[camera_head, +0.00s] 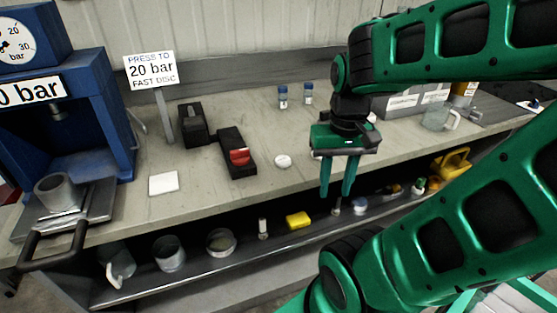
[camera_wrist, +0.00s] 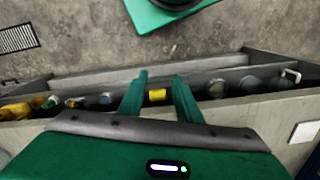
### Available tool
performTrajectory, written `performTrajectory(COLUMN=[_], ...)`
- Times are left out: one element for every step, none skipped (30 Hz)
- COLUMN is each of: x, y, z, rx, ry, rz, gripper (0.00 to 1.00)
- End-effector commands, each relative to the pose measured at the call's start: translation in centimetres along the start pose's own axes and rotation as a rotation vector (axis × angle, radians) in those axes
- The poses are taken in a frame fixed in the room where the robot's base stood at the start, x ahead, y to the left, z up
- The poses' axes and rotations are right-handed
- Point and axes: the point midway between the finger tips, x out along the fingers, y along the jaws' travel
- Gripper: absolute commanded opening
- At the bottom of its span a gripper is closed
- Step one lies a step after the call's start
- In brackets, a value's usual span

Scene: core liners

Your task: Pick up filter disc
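A small round white disc (camera_head: 283,161), which looks like the filter disc, lies on the bench top in the head view, left of my gripper. My gripper (camera_head: 337,192) points down with its fingers apart and nothing between them. It hangs near the bench's front edge, to the right of the disc and apart from it. In the wrist view the open fingers (camera_wrist: 159,80) frame a yellow block (camera_wrist: 157,95) on the lower shelf, well beyond them. The disc does not show in the wrist view.
A blue press (camera_head: 70,115) with a metal cup stands at the left. A white square (camera_head: 163,183), a black tray with a red piece (camera_head: 238,155) and a black block (camera_head: 194,124) lie on the bench (camera_head: 205,195). Several cups and small items fill the shelf below.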

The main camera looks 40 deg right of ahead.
Motion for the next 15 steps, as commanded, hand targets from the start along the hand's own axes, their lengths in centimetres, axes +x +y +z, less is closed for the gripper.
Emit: performTrajectory(x=[0.0, 0.0, 0.0, 0.0, -0.4, -0.8, -1.0, -1.3, -1.8, -2.2, -2.7, -3.3, -3.9, -4.4, -5.0], y=[0.0, 0.0, 0.0, 0.0, 0.4, 0.4, 0.3, 0.1, -0.4, -0.8, -1.2, -1.8, -2.3, -2.9, -3.6], z=[0.0, 0.0, 0.0, 0.0, 0.6, 0.6, 0.3, -0.2, -1.0, -1.8, -2.7, -4.0, -5.0, -6.1, -7.6], rx=[0.000, 0.000, 0.000, 0.001, 0.003, 0.011, 0.022, 0.033, 0.053, 0.074, 0.097, 0.133, 0.160, 0.189, 0.227], ry=[0.000, 0.000, 0.000, 0.000, 0.007, 0.011, 0.010, 0.008, 0.004, 0.000, -0.004, -0.012, -0.019, -0.024, -0.035], rz=[0.000, 0.000, 0.000, 0.000, -0.005, -0.009, -0.010, -0.011, -0.014, -0.015, -0.018, -0.022, -0.025, -0.027, -0.031], gripper=[0.31, 0.31, 0.38, 0.46, 0.53, 0.58, 0.58, 0.58, 0.58, 0.58, 0.58, 0.58, 0.58, 0.58, 0.58])
